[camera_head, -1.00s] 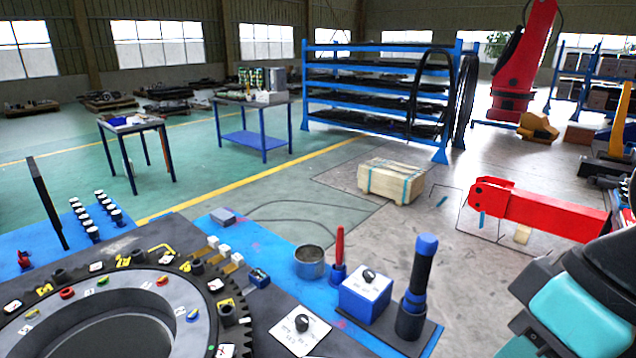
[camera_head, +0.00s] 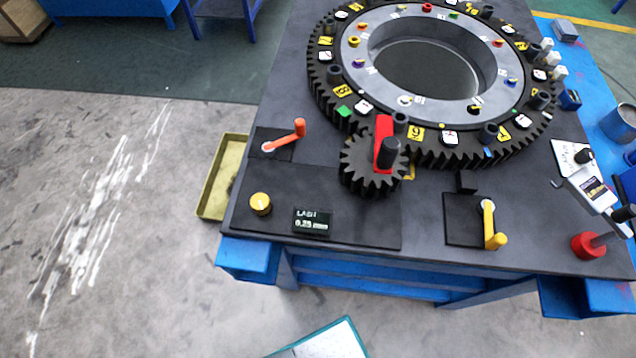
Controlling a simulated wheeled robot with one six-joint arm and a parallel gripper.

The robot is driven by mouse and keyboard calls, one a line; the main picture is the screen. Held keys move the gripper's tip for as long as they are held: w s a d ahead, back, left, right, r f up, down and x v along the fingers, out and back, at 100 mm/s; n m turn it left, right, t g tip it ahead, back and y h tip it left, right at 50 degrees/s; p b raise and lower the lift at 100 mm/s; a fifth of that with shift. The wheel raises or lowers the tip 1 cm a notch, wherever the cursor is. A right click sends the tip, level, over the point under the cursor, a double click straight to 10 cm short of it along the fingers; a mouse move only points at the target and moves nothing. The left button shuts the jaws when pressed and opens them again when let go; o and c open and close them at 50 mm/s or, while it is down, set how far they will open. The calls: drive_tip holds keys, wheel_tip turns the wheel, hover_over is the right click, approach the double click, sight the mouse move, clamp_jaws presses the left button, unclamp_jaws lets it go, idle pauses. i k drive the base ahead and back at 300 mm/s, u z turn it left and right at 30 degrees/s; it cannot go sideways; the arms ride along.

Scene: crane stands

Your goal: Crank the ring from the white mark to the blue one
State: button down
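The large dark toothed ring (camera_head: 470,150) lies flat on the bench, around a grey inner ring (camera_head: 362,80) with small coloured knobs. White and yellow tags and black pegs stand around its top. A white tag (camera_head: 450,138) is on the near side, with a small blue mark (camera_head: 488,153) to its right. A green tag (camera_head: 343,111) is at the left. A small dark pinion (camera_head: 362,180) meets the ring's near-left teeth. Its red crank arm (camera_head: 383,130) carries a black upright handle (camera_head: 389,153). My gripper is not in view.
An orange lever (camera_head: 285,140) and a yellow lever (camera_head: 490,225) flank the pinion. A yellow knob (camera_head: 260,203) and small display (camera_head: 311,221) are in front. Floor at left is clear. A teal-edged item at the bottom is unclear.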

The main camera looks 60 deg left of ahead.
sight(376, 163)
drive_tip(key=k, duration=0.35)
drive_tip(key=z, duration=1)
drive_tip(key=i, duration=0.95)
drive_tip(key=u, duration=3.3)
drive_tip(key=i, duration=0.5)
drive_tip(key=z, duration=0.1)
